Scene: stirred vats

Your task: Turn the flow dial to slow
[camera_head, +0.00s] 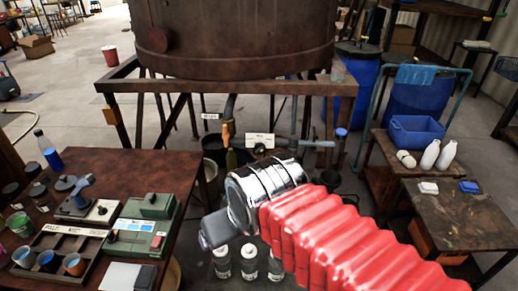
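Under the rusty vat (240,40) is a small white plate (261,140) with a dark round knob (260,150). It looks like the flow dial, but its lettering and setting are too small to read. An orange-handled valve (226,134) is on the pipe left of it. My gripper (212,234) is at the end of my arm, in front of and below the dial, apart from it. Its grey fingers point left and down over the floor. Their gap is not visible, and I see nothing held.
A brown table (115,165) on the left holds green and grey devices and a cup rack (62,250). Several bottles (248,262) stand below my gripper. The vat's frame (300,88) spans above the dial. Carts with a blue bin (416,133) and white bottles stand right.

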